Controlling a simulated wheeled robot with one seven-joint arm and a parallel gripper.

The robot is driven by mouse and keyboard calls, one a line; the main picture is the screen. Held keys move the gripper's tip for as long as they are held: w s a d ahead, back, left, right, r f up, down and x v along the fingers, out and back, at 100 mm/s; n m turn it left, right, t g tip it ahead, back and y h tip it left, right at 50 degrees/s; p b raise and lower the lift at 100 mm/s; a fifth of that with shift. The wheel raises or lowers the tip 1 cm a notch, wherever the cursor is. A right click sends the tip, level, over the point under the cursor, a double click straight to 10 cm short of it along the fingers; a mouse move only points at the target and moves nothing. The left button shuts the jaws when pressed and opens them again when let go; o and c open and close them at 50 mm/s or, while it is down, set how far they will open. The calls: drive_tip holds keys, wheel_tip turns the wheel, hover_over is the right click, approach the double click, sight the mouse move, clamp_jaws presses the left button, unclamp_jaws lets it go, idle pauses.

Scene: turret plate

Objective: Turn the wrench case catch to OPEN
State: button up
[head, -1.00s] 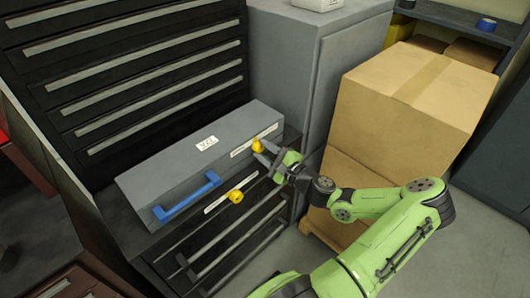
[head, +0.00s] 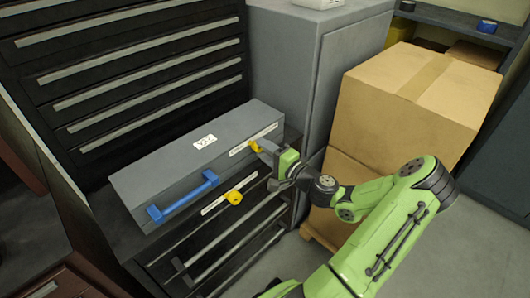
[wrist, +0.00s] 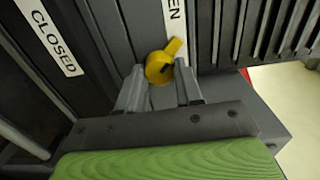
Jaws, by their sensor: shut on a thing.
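The grey wrench case (head: 160,165) lies on a dark drawer cabinet in the head view, a blue handle (head: 182,196) on its front. A yellow catch (head: 255,146) is at the right end of its front, beside a white label (head: 252,139). My gripper (head: 264,150) is shut on this catch from the right. In the wrist view, the catch (wrist: 160,68) sits between the fingertips of my gripper (wrist: 160,83). Its tab points up and right, toward a label (wrist: 174,18) with "EN" showing. A "CLOSED" label (wrist: 48,35) is farther left.
A second yellow knob (head: 234,197) with its own label (head: 213,205) is on the cabinet front below the case. A tall grey cabinet (head: 335,75) and stacked cardboard boxes (head: 420,95) stand to the right. A black drawer bank (head: 130,75) is behind.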

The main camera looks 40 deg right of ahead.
idle(0.5)
drive_tip(key=o, duration=1)
drive_tip(key=shift+o, duration=0.2)
drive_tip(key=s+p, duration=0.2)
drive_tip(key=s, duration=1.3)
drive_tip(key=shift+s+d+p, duration=0.2)
drive_tip(key=shift+s+p, duration=0.1)
drive_tip(key=shift+s, duration=0.1)
